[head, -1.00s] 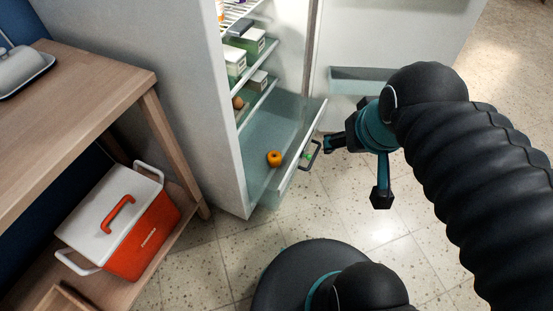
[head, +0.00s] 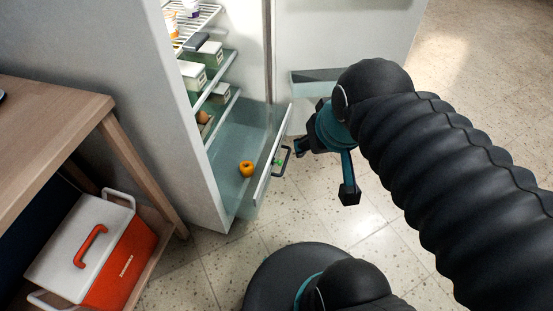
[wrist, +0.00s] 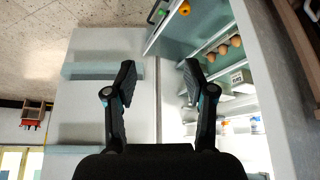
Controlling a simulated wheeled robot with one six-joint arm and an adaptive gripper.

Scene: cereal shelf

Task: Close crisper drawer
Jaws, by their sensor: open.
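The crisper drawer (head: 273,164) is pulled out at the bottom of the open fridge, its front panel and dark handle (head: 283,161) facing right. An orange round fruit or vegetable (head: 246,169) lies inside it. My gripper (head: 323,171) is open and empty, its fingers spread. One fingertip is close to the right of the handle; I cannot tell whether it touches. In the wrist view, my gripper (wrist: 158,72) is open with nothing between the fingers. The drawer (wrist: 180,32) shows at the top there, its handle (wrist: 157,12) beyond the fingertips and cut by the edge.
The open fridge door (head: 345,45) with its bin (head: 325,82) stands behind my gripper. Fridge shelves (head: 222,100) hold boxes and eggs. A wooden table (head: 60,125) with a red and white cooler (head: 120,265) below stands left.

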